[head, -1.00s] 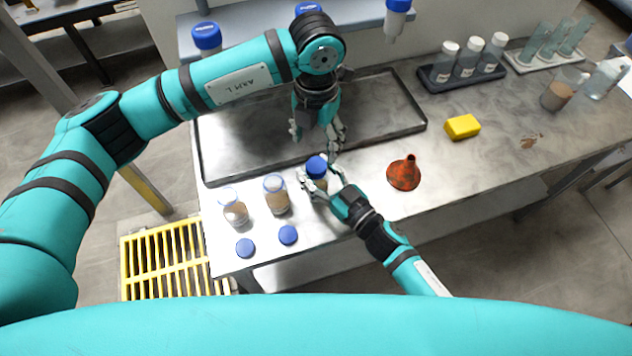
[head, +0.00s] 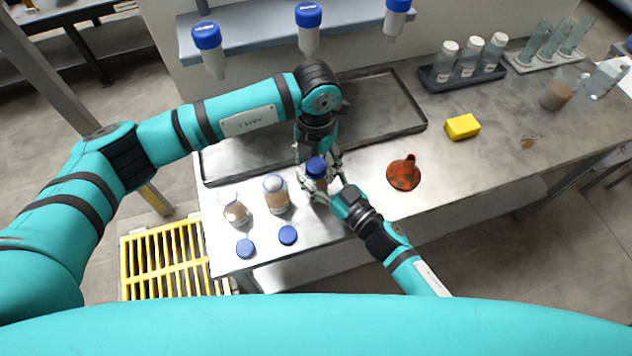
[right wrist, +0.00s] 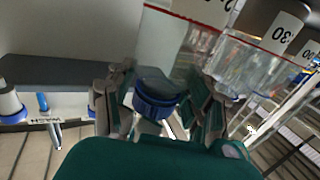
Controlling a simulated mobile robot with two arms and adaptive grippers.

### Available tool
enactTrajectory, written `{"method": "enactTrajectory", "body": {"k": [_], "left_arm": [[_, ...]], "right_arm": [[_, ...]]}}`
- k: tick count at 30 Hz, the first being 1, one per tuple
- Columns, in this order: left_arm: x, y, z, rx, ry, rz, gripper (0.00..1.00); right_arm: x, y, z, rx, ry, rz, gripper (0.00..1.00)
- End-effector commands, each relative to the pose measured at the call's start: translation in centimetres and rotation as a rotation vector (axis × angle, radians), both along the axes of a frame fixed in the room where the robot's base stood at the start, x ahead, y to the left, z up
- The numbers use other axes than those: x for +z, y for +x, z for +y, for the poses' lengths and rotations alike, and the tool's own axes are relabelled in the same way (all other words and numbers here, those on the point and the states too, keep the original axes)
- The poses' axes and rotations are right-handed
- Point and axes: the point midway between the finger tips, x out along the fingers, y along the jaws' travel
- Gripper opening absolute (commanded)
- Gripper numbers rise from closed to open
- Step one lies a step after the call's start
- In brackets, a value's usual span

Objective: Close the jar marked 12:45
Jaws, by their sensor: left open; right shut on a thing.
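A small jar (head: 317,184) with a blue lid (head: 316,166) on top stands near the table's front edge. My right gripper (head: 319,189) is shut around this jar from the front right. My left gripper (head: 319,161) comes down from behind, open, with its fingers on either side of the blue lid. In the right wrist view a blue lid (right wrist: 156,105) shows between fingers. Two open jars with brown contents, one (head: 277,196) beside the held jar and one (head: 235,211) farther left, stand nearby. Labels ending in 30 show in the wrist view; I cannot read the held jar's label.
Two loose blue lids (head: 245,248) (head: 288,235) lie in front of the open jars. An orange funnel (head: 403,175) and yellow sponge (head: 462,127) are to the right. A dark tray (head: 385,110) lies behind. Blue-capped bottles (head: 309,30) line the back shelf.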

Motion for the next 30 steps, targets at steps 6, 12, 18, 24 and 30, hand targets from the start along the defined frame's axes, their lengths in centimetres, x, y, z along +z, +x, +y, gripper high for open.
{"method": "enactTrajectory", "body": {"k": [6, 12, 18, 24, 30], "left_arm": [[0.02, 0.0, 0.0, 0.0, 0.0, 0.0, 0.47], [0.04, 0.0, 0.0, 0.0, 0.0, 0.0, 0.21], [0.05, 0.02, 0.01, -0.008, 0.001, 0.0, 0.03], [0.08, 0.08, 0.05, -0.222, 0.002, -0.002, 0.03], [0.02, 0.02, 0.07, -0.283, 0.001, 0.0, 0.03]], "right_arm": [[0.02, 0.01, 0.01, 0.0, 0.0, 0.0, 0.0], [0.02, 0.01, 0.0, 0.0, 0.0, 0.0, 0.0], [0.02, 0.01, 0.0, 0.0, 0.0, 0.0, 0.0], [0.02, 0.01, 0.0, 0.0, 0.0, 0.0, 0.0], [0.01, 0.01, -0.01, 0.0, 0.0, 0.0, 0.0]]}}
